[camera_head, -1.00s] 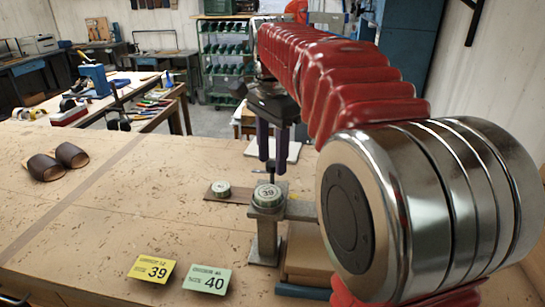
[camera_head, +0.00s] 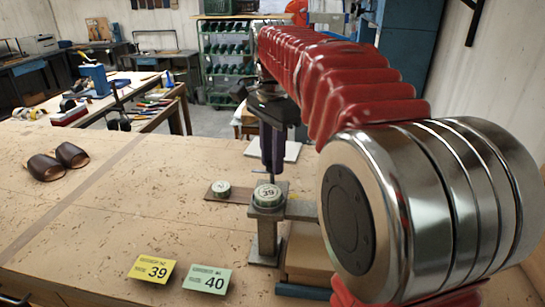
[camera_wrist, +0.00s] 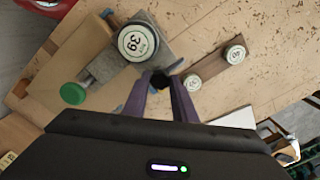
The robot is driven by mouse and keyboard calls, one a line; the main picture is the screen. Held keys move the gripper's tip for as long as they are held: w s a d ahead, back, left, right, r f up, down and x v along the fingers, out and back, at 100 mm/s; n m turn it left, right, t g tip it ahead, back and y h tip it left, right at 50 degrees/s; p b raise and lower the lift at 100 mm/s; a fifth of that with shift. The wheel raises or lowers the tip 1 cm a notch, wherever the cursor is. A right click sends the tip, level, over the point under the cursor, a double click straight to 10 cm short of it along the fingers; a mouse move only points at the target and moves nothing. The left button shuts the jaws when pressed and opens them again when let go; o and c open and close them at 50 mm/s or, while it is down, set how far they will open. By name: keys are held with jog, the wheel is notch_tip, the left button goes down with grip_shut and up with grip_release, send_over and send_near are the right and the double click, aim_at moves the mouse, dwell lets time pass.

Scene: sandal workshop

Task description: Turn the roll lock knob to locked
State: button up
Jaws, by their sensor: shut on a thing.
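The roll lock knob is a small dark knob (camera_wrist: 160,82) on a thin upright stem (camera_head: 271,179), behind the round cap marked 39 (camera_head: 268,195) on the metal stand (camera_head: 266,240). My gripper (camera_head: 273,168) points down from above and is shut on the knob. In the wrist view my purple fingers (camera_wrist: 163,85) are on both sides of it. In the head view the fingers hide most of the knob. Which way the knob is turned cannot be told.
A green knob (camera_wrist: 73,93) sticks out from the stand in the wrist view. Cards marked 39 (camera_head: 153,269) and 40 (camera_head: 207,280) and two brown sandals (camera_head: 59,160) lie on the bench.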

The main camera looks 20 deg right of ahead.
jog(key=shift+n, duration=0.4)
jog(key=n, duration=1.2)
jog(key=shift+n, duration=0.3)
jog(key=n, duration=0.4)
jog(key=shift+n, duration=0.3)
jog(key=o, duration=1)
jog(key=shift+o, duration=0.2)
